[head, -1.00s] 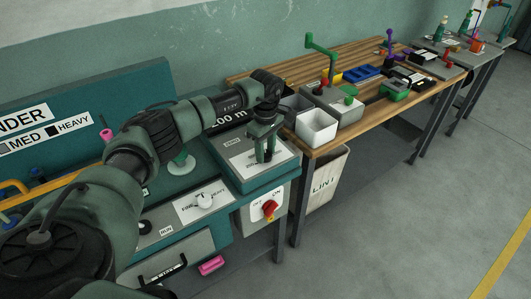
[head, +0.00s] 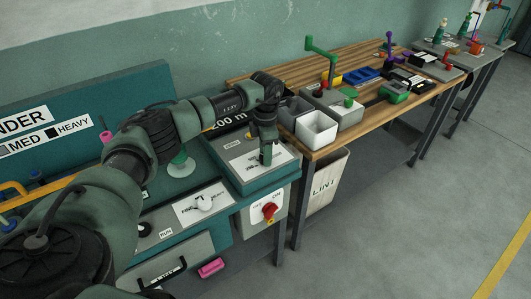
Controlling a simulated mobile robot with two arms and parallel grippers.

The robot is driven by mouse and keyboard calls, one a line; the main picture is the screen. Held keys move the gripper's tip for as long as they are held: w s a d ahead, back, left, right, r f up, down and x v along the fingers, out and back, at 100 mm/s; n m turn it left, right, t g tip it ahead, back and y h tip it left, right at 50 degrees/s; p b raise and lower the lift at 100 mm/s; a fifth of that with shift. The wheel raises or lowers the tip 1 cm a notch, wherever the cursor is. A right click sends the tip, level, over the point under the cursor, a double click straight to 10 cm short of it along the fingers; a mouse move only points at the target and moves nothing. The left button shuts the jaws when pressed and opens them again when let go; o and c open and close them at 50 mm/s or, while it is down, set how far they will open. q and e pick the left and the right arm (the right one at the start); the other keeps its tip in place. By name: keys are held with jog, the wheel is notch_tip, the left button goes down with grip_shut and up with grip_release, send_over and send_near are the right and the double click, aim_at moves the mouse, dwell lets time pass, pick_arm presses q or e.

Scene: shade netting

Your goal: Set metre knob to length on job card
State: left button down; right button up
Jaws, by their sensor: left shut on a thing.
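My left gripper (head: 265,157) points down over the white-labelled plate (head: 246,164) on top of the teal machine box. It is shut on the metre knob there, which its fingers hide. A sign reading "200 m" (head: 229,122) stands behind the plate, partly covered by my arm. The job card cannot be made out. My right gripper is not in view.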

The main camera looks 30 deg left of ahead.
pick_arm(q)
jog(key=n, duration=0.5)
jog(key=shift+w+r+n+p, duration=0.1)
jog(key=shift+r+n+p, duration=0.05)
jog(key=shift+n+p, duration=0.7)
jog(key=shift+n, duration=1.65)
jog(key=c, duration=0.9)
grip_release()
notch_tip(320, 180, up, 8)
jog(key=shift+f+b, duration=0.2)
jog(key=shift+b, duration=0.5)
